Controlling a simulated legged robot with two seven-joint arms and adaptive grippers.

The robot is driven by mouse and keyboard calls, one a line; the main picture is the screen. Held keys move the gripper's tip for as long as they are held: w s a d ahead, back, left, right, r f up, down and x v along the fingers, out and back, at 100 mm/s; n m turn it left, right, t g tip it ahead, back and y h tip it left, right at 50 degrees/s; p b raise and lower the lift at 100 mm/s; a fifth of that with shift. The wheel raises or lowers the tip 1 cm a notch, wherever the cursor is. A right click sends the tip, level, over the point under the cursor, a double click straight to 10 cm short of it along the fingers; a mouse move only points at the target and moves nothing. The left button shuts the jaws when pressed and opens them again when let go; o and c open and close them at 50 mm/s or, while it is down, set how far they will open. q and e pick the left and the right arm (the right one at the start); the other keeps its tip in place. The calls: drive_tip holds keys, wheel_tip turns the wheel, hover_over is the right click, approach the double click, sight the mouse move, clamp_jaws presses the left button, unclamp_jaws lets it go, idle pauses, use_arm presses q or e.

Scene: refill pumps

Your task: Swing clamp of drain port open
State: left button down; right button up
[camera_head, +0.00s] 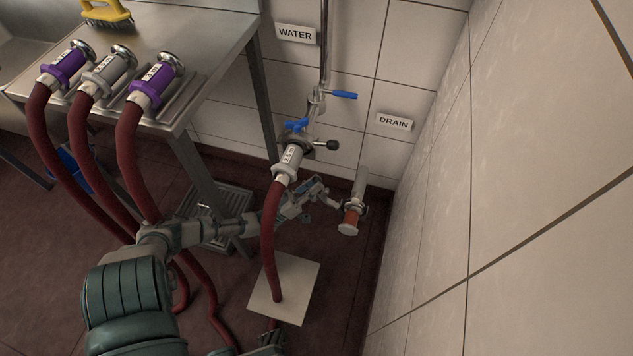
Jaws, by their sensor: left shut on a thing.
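The drain port (360,187) is a short metal pipe at the wall below the DRAIN sign. A clamp (358,207) sits around its lower end, above a reddish section (351,218) with a metal cap (348,230). My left gripper (331,202) reaches in from the left, behind the red hose, and is shut on the clamp at its left side. The fingertips are small in view, so the exact grip is hard to see. A dark part of my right gripper (264,344) shows at the bottom edge; its fingers are mostly cut off.
A red hose (270,225) hangs from the water valve (297,126) in front of my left gripper, down to a pale floor plate (298,290). Three hoses with couplings lie on the steel table (205,60). The tiled wall (540,150) closes off the right.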

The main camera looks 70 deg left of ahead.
use_arm(q)
drive_tip(key=shift+f, duration=0.2)
drive_tip(key=shift+d, duration=0.1)
drive_tip(key=c, duration=1.1)
unclamp_jaws()
drive_tip(key=shift+o, duration=0.4)
drive_tip(key=v, duration=1.2)
